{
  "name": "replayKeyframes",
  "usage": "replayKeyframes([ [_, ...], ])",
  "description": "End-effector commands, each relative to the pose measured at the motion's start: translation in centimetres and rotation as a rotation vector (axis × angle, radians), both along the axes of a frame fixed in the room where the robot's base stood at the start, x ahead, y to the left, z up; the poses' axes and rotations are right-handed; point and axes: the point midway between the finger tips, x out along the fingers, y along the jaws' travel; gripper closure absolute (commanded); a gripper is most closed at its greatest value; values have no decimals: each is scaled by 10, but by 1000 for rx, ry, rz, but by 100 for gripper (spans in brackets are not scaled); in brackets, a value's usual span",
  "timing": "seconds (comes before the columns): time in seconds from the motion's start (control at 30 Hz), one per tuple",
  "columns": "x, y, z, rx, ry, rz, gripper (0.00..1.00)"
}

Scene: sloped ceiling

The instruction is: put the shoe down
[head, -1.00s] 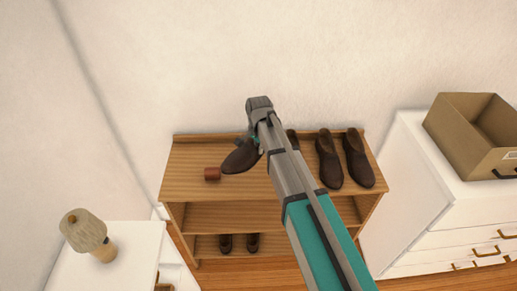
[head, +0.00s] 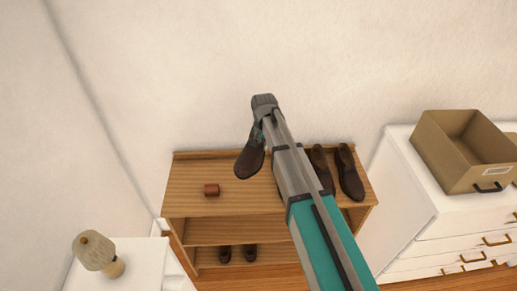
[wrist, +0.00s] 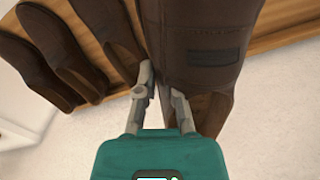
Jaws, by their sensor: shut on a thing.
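My gripper (head: 260,128) is shut on a dark brown shoe (head: 250,160), above the left half of the wooden shoe rack (head: 195,170). The shoe hangs toe-down in the head view. In the wrist view my gripper's fingers (wrist: 160,95) pinch its edge, and the shoe (wrist: 205,45) fills the upper middle. Whether it touches the rack top is unclear. Two similar shoes (head: 322,168) (head: 350,172) stand on the rack top at right. The wrist view shows three shoes at left, the closest (wrist: 107,35) beside the held one; my arm hides it in the head view.
A small red-brown block-like object (head: 211,190) sits on the rack top, left of the held shoe. Two small shoes (head: 237,254) are on a lower shelf. A cardboard box (head: 462,150) stands on the white drawers at right. A lamp-like object (head: 97,252) is at lower left.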

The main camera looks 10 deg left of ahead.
Motion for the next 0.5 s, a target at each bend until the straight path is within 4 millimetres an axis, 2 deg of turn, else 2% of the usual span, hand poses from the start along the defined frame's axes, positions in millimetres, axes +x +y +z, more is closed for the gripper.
replayKeyframes([
  [0.03,5,-2,18,1,1,37,100],
  [0.5,39,-27,97,10,1,436,100],
])
